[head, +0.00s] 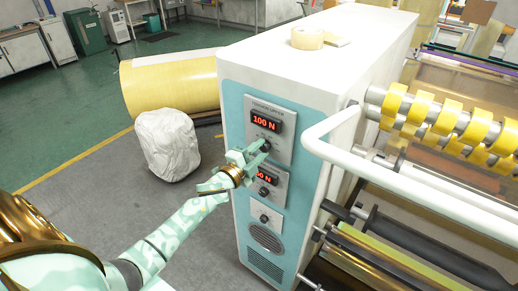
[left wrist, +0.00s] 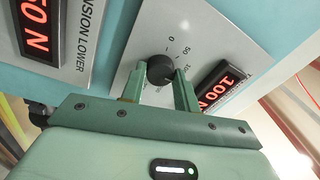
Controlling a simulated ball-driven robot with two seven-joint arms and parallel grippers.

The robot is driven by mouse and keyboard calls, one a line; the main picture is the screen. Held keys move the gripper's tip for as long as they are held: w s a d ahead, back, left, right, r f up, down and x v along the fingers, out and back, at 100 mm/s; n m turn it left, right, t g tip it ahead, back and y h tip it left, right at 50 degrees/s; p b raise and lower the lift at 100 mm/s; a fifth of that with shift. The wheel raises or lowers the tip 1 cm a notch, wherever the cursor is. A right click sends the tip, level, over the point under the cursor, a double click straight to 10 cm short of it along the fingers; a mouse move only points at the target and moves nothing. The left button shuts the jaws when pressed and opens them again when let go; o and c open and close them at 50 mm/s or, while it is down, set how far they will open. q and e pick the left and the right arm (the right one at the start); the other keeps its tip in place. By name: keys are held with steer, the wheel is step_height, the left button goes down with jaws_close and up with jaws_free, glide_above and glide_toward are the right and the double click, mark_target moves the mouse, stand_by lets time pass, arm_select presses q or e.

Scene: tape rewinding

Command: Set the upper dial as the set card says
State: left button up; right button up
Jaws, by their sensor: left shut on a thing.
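The upper tension panel (head: 284,109) is a grey plate on the machine's blue front, with a red display (head: 265,121) reading 100 N. The upper dial is a black knob (left wrist: 161,68) with a printed scale; 0 and 50 are legible. My left gripper (head: 263,146) is at the upper dial, its two green fingers shut on the knob's sides in the left wrist view (left wrist: 160,74). The gripper and glare hide the knob's pointer mark. The lower display (head: 265,178) is partly covered by my gripper. I cannot make out a set card.
A white guard rail (head: 395,180) and rollers with yellow tape rings (head: 440,118) stand right of the panel. A white covered bundle (head: 167,145) and a large yellow roll (head: 172,83) sit to the left. A tape roll (head: 307,37) lies on the machine's top.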

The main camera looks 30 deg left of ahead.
arm_select(q)
steer(key=shift+n+y+p, duration=0.3)
steer(key=shift+n+p, duration=0.3)
steer(key=shift+n, duration=1.3)
steer(key=shift+f+n, duration=0.1)
steer(key=shift+n, duration=0.2)
steer(key=o, duration=1)
steer(key=s, duration=0.5)
steer(key=s+a+b, duration=0.1)
steer(key=s, duration=0.5)
steer(key=s+f, duration=0.1)
steer(key=s, duration=0.4)
steer(key=shift+s+a+f+b, duration=0.1)
steer(key=shift+s+a+b, duration=0.05)
steer(key=shift+a+b, duration=0.2)
